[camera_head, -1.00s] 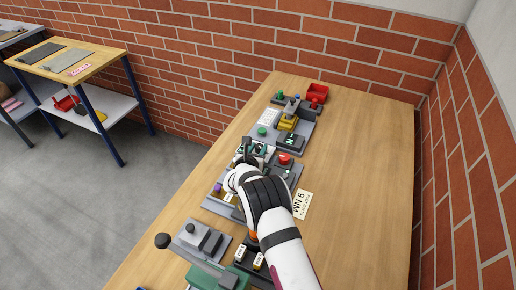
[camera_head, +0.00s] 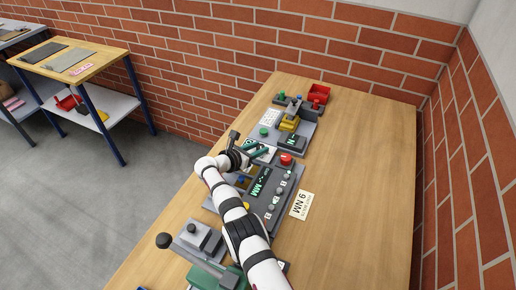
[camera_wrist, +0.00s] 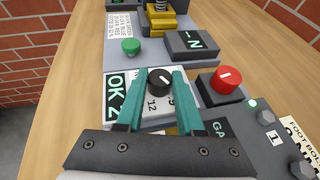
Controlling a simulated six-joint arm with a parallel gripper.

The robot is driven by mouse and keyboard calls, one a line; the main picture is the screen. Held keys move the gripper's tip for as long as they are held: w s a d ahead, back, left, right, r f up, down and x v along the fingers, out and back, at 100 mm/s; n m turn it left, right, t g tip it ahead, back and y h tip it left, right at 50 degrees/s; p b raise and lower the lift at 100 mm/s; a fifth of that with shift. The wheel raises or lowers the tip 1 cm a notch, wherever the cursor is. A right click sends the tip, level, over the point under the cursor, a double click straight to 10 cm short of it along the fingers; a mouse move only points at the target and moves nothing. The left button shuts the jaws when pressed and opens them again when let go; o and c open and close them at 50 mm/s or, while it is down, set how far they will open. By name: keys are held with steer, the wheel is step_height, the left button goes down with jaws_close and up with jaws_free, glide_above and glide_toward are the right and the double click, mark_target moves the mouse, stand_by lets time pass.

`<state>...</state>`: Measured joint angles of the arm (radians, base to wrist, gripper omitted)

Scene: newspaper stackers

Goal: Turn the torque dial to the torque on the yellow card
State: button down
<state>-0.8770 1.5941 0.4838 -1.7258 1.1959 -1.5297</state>
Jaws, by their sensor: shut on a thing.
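The torque dial (camera_wrist: 160,82) is a black round knob with a white pointer line, on a pale plate with printed numbers. A 12 shows below the knob; other marks are partly hidden by my fingers. My gripper (camera_wrist: 161,76) has its two teal fingers shut on the dial, one on each side. In the head view my gripper (camera_head: 259,150) is at the far end of the middle station, and the dial is hard to make out there. The pale yellow card (camera_head: 301,205) reads 9 NM and lies right of the station; its edge shows in the wrist view (camera_wrist: 301,140).
A red button (camera_wrist: 226,80) stands close right of my gripper. A dark display box (camera_wrist: 192,43) and a green button (camera_wrist: 131,46) lie beyond. A grey lever station (camera_head: 200,238) is at the near left. The right side of the table (camera_head: 370,180) is clear.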

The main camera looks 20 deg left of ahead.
steer(key=c, duration=0.5)
jaws_free()
steer(key=shift+s+r, duration=0.1)
steer(key=v, duration=1.5)
steer(key=shift+s+a, duration=0.15)
steer(key=shift+s, duration=0.15)
